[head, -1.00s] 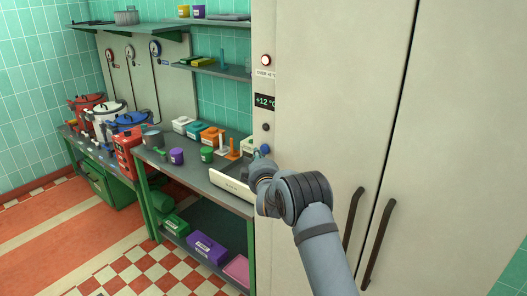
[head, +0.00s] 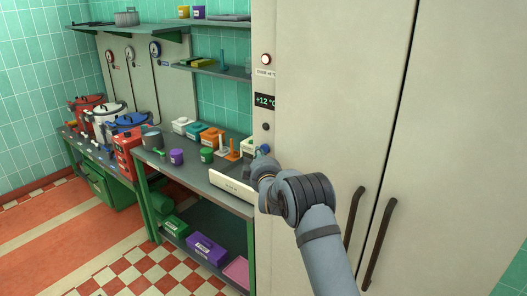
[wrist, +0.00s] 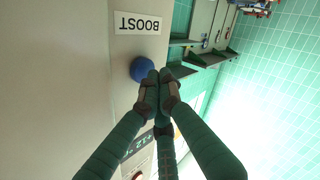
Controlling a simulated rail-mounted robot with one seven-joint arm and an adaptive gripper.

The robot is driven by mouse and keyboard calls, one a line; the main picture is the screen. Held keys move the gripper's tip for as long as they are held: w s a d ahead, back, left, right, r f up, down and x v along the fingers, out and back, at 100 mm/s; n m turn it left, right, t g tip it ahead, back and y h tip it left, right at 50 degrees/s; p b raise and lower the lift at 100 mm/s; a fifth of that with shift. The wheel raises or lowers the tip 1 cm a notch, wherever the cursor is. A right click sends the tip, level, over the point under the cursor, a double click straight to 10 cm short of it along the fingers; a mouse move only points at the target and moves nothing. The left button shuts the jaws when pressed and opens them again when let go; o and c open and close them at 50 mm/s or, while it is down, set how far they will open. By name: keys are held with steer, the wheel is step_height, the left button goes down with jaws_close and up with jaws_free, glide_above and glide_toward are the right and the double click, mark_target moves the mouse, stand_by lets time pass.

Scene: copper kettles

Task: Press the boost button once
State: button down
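The boost button is a round blue knob (wrist: 143,69) on the pale cabinet panel, beside a white label reading BOOST (wrist: 138,23) in the wrist view. It also shows in the head view as a small blue knob (head: 265,149), just above my gripper. My gripper (wrist: 161,76) has its green fingers drawn together, tips meeting with nothing held. The fingertips are right beside the button and overlap its edge in the wrist view; I cannot tell whether they touch it. In the head view my wrist hides most of the gripper.
A workbench with boxes and cups stands to the left, with a white tray (head: 232,187) near my wrist. Dark door handles (head: 378,243) are at the right.

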steer(key=shift+w+d, duration=0.35)
stand_by(0.6)
steer(key=shift+s+a+b, duration=0.15)
steer(key=shift+b, duration=0.35)
steer(key=shift+s+a+b, duration=0.35)
steer(key=shift+s+b, duration=0.25)
steer(key=s+a+b, duration=0.1)
steer(key=s, duration=0.1)
steer(key=s+a+b, duration=0.2)
steer(key=shift+d, duration=0.1)
stand_by(0.5)
